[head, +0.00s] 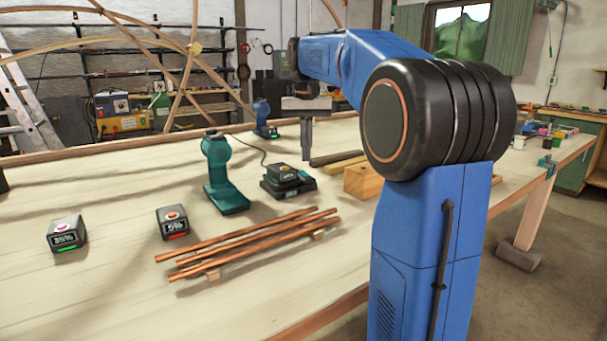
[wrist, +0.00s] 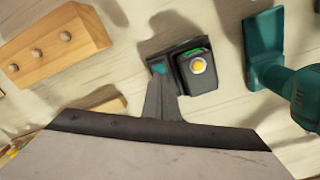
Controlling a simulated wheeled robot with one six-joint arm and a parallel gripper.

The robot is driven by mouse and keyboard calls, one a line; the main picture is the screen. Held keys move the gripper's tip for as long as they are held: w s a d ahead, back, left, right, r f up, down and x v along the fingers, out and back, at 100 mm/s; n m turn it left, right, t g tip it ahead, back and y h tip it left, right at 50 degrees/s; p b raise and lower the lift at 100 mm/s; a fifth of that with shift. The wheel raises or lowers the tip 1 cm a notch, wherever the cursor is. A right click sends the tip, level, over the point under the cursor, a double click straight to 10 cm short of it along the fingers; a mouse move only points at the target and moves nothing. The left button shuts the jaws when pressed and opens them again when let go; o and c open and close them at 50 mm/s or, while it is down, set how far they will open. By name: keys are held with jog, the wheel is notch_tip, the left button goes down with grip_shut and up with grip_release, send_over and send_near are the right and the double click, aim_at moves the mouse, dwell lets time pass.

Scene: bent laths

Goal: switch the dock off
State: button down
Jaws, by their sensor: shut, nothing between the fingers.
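The dock (head: 302,188) is a low black charger on the bench. A battery (head: 283,172) sits on it, with a yellow round button and a green bar in the wrist view (wrist: 205,80). A small teal patch (wrist: 158,68) shows on the dock beside the battery; whether it is a switch I cannot tell. My gripper (head: 307,157) is shut and empty, pointing down over the dock's far side in the head view. In the wrist view its fingertips (wrist: 162,80) overlap the dock near the teal patch. Whether they touch it is unclear.
A teal drill (head: 222,178) stands left of the dock. Two loose batteries (head: 67,234) (head: 172,223) reading 35% and 5% lie further left. Copper-coloured rods (head: 245,245) lie in front. A wooden block (head: 362,182) is to the right, and a blue tool (head: 264,120) stands behind.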

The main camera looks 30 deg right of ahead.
jog(key=shift+r, duration=1.45)
